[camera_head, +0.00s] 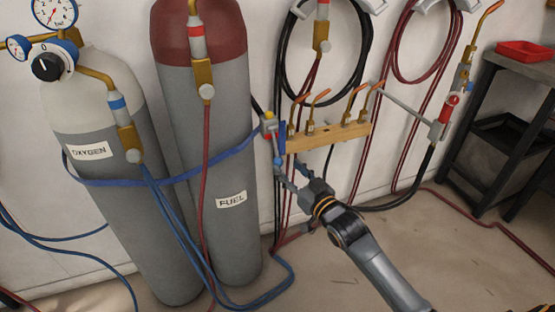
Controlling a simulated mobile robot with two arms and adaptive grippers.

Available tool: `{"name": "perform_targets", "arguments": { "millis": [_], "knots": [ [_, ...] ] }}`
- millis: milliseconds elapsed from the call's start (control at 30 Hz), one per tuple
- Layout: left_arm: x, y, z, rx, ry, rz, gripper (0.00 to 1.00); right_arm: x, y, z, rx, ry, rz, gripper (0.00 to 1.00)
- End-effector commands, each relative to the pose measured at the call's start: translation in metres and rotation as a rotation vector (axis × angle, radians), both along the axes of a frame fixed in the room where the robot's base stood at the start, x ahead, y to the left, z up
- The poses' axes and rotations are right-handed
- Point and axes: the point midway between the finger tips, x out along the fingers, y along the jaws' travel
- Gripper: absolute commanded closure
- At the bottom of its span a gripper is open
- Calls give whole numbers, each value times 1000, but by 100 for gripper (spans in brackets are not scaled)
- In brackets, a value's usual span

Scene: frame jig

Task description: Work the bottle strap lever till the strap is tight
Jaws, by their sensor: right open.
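A blue strap (170,180) runs around the grey oxygen cylinder (150,225) and the red-topped fuel cylinder (232,240). Its right end rises to a small fitting (269,124) with yellow and red parts, at the left end of the wooden torch rack; I take this for the lever, but its exact position is too small to tell. My right gripper (289,169) reaches in from the lower right. It is open, with its fingers just below the fitting; whether a finger touches it cannot be told. My left gripper is not in view.
A wooden rack (325,140) with several brass torch tips is on the wall, close to my right gripper. Blue hoses (200,275) and red hoses hang and trail across the floor. A dark shelf cart (500,130) stands at right. Open floor (460,260) lies at lower right.

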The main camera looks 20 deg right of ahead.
Motion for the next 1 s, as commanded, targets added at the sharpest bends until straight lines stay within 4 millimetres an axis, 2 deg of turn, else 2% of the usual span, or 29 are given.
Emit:
{"name": "perform_targets", "arguments": {
  "millis": [100, 300, 500, 767, 800, 833, 1000],
  "knots": [
    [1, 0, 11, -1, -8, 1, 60, 24, 4, 0, 1, -3, 0, 51],
    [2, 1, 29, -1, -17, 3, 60, 53, 9, 0, 0, -2, 0, 51],
    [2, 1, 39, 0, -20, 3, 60, 65, 12, -1, 0, 1, 0, 51],
    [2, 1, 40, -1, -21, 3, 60, 66, 12, 0, 0, 1, 0, 51],
    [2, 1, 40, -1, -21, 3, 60, 66, 12, 0, 0, 1, 0, 53],
    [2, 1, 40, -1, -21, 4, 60, 66, 12, 0, 0, 0, 0, 59],
    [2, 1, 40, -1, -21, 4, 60, 66, 12, 0, 0, 1, 0, 94]
  ]
}}
